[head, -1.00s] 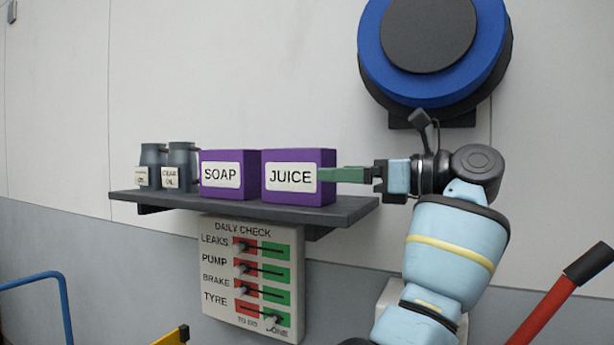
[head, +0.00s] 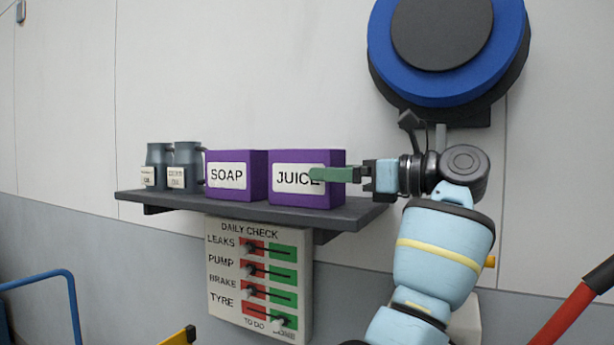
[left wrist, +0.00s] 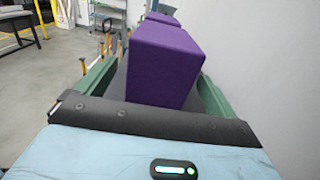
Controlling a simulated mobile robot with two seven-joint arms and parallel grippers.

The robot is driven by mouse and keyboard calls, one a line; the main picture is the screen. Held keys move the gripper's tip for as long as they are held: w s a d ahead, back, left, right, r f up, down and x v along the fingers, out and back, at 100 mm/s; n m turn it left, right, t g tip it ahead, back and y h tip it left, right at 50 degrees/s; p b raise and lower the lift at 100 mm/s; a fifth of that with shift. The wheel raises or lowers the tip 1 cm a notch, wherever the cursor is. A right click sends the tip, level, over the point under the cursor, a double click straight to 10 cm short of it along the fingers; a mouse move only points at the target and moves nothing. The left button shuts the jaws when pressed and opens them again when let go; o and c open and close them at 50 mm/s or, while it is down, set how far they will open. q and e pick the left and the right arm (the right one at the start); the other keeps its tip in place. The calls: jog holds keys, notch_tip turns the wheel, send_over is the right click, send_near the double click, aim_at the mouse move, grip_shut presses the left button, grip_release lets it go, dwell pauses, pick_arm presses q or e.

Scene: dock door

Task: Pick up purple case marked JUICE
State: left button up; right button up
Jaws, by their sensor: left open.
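The purple case marked JUICE (head: 290,182) sits on the dark shelf (head: 340,217), right of a purple case marked SOAP (head: 232,180). My left gripper (head: 330,174) reaches in from the right side of the JUICE case. Its near green finger passes in front of the case and covers the end of the label; the far finger is hidden behind the case. In the left wrist view the JUICE case (left wrist: 160,65) stands between the two open green fingers, with the right finger close to its side. My right gripper is not in view.
Two grey jugs (head: 170,168) stand at the shelf's left end. A DAILY CHECK board (head: 225,290) hangs below the shelf. A blue and black round reel (head: 445,50) is on the wall above my arm. A red bar (head: 575,315) rises at lower right.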

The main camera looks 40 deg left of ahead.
aim_at(315, 151)
pick_arm(q)
jog(key=x, duration=0.4)
jog(key=shift+s+a+p, duration=0.15)
jog(key=shift+a+p, duration=0.25)
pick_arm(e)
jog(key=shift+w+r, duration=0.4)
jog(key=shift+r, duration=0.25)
pick_arm(q)
jog(key=c, duration=1.5)
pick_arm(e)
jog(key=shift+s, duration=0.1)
pick_arm(q)
jog(key=shift+r, duration=0.1)
jog(key=shift+r, duration=1.6)
jog(key=shift+s+r+b, duration=0.1)
jog(key=shift+b, duration=0.2)
jog(key=s+d+r+b, duration=0.1)
jog(key=s+b, duration=0.1)
jog(key=s, duration=1.3)
jog(key=shift+s+d+r, duration=0.25)
jog(key=shift+s+d, duration=0.1)
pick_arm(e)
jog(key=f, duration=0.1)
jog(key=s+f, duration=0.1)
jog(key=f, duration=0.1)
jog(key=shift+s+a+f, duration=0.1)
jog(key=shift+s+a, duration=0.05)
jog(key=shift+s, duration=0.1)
